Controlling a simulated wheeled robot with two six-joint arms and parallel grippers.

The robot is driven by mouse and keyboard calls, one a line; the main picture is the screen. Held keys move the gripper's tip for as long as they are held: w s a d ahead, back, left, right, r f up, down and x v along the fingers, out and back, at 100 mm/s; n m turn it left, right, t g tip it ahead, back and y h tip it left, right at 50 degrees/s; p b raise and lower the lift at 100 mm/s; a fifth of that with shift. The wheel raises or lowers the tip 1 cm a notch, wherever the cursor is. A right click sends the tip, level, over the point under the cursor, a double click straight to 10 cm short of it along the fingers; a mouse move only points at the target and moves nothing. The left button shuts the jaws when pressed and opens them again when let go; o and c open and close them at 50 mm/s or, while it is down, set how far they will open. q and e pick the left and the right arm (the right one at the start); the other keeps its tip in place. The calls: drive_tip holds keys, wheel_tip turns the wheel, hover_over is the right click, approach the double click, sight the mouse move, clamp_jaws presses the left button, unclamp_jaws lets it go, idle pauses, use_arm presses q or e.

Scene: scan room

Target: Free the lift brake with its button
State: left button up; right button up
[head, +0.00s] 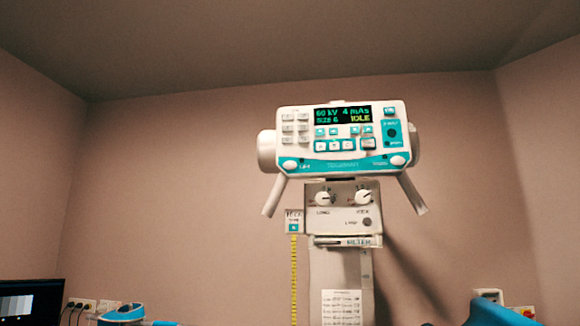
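The tube head's control panel (342,169) faces me in the upper middle of the head view. It is white with a teal lower band, and its display (342,115) reads 60 kV, 4 mAs, SIZE 6 and IDLE. A white oval button (290,164) sits at its lower left, with a small label beside it that seems to read LIFT. A similar oval button (398,160) sits at its lower right; its label is too small to read. Neither of my grippers can be made out, and nothing touches the panel.
Below the panel is a collimator box (343,225) with two knobs. Handles (273,195) (411,193) angle down on both sides. A yellow tape (294,280) hangs at the left. A monitor (28,302) stands lower left. Blue shapes show at both lower corners. The space around the head looks clear.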

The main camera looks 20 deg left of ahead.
use_arm(q)
clamp_jaws()
idle(1.5)
